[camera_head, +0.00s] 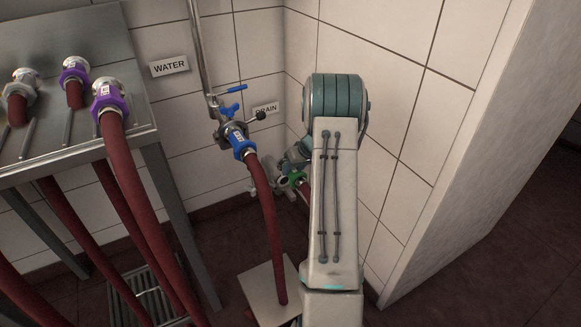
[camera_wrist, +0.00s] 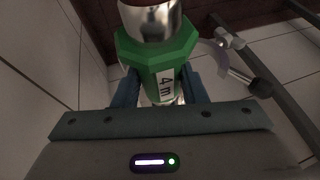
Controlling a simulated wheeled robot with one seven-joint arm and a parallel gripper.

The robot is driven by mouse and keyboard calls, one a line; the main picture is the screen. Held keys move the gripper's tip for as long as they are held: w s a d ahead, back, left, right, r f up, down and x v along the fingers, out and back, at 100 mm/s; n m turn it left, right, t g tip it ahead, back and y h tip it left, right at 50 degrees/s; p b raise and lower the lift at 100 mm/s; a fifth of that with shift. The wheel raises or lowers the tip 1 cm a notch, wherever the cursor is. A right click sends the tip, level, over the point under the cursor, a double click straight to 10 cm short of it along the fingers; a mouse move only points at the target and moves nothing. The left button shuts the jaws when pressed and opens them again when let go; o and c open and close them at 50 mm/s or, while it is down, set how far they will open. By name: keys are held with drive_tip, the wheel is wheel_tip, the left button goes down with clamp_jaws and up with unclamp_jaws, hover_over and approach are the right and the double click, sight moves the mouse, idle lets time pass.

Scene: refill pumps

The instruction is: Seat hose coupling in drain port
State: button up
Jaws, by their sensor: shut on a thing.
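The green hose coupling (camera_wrist: 140,52), with a white "4 m" label, sits between the two blue-grey fingers of my gripper (camera_wrist: 157,86) in the wrist view. My gripper is shut on it. In the head view the green coupling (camera_head: 293,179) is small, low in the corner beside my arm, with a red hose partly visible.
A blue coupling (camera_head: 240,145) with a red hose hangs on the valve left of my arm. A steel rack (camera_head: 75,165) at left holds several hoses. A black-knobbed lever (camera_wrist: 260,87) and pipes are close right of the coupling. The tiled wall (camera_head: 400,110) stands close right.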

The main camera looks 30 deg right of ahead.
sight(289, 193)
drive_tip(key=shift+s+d+f+b, duration=0.1)
drive_tip(key=shift+d+f+b, duration=0.15)
drive_tip(key=shift+f, duration=0.5)
drive_tip(key=shift+a+f+b, duration=0.15)
drive_tip(key=shift+f+b, duration=0.85)
drive_tip(key=shift+f, duration=0.9)
wheel_tip(289, 193, down, 4)
drive_tip(key=b, duration=0.3)
drive_tip(key=shift+r+b, duration=0.2)
drive_tip(key=shift+b, duration=0.15)
drive_tip(key=shift+f+b, duration=0.25)
drive_tip(key=shift+b, duration=0.2)
drive_tip(key=o, duration=1.4)
drive_tip(key=shift+c, duration=0.2)
drive_tip(key=shift+r, duration=0.1)
drive_tip(key=p+v, duration=0.5)
drive_tip(key=v, duration=0.8)
drive_tip(key=shift+r, duration=0.3)
